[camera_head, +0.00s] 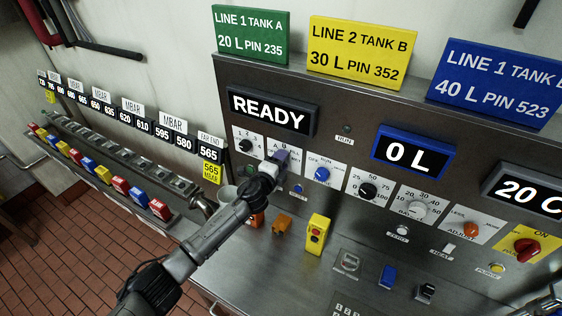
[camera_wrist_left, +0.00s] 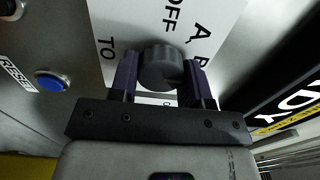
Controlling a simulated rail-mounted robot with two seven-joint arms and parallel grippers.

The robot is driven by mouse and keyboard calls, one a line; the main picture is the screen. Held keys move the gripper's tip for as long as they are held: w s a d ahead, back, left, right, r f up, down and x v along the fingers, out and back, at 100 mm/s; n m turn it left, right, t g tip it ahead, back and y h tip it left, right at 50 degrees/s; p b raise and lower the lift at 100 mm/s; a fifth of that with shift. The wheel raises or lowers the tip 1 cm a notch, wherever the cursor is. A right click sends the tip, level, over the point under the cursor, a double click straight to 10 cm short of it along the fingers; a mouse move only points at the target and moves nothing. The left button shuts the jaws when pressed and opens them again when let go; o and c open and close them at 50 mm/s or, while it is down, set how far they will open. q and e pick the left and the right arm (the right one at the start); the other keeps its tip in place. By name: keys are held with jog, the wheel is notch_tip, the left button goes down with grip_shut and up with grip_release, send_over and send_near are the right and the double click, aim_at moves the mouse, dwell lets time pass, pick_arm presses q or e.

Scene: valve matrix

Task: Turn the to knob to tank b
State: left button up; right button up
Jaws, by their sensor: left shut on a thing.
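The to knob (camera_wrist_left: 160,66) is dark and round with a ridged edge, on a white label plate (camera_wrist_left: 130,20). The plate reads "TO", "OFF", "A" and "B" in the left wrist view. My left gripper (camera_head: 284,160) is at this plate on the steel panel in the head view, and it mostly hides the knob there. In the left wrist view its two purple fingers (camera_wrist_left: 163,82) are on either side of the knob, shut on it. The knob's pointer is not clear. My right gripper is not in view.
A black knob (camera_head: 246,145) is left of my gripper and a blue knob (camera_head: 321,174) is right of it. The display (camera_head: 268,110) above reads "READY". The yellow sign (camera_head: 361,52) reads "LINE 2 TANK B". A yellow box (camera_head: 317,234) stands on the ledge below.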

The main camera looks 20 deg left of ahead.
pick_arm(q)
jog(key=o, duration=0.9)
jog(key=shift+s, duration=0.1)
jog(key=shift+s+a, duration=0.35)
jog(key=shift+s, duration=1.9)
jog(key=shift+s+a, duration=0.4)
jog(key=shift+s, duration=1.8)
jog(key=shift+s+a, duration=0.35)
jog(key=shift+s, duration=1.9)
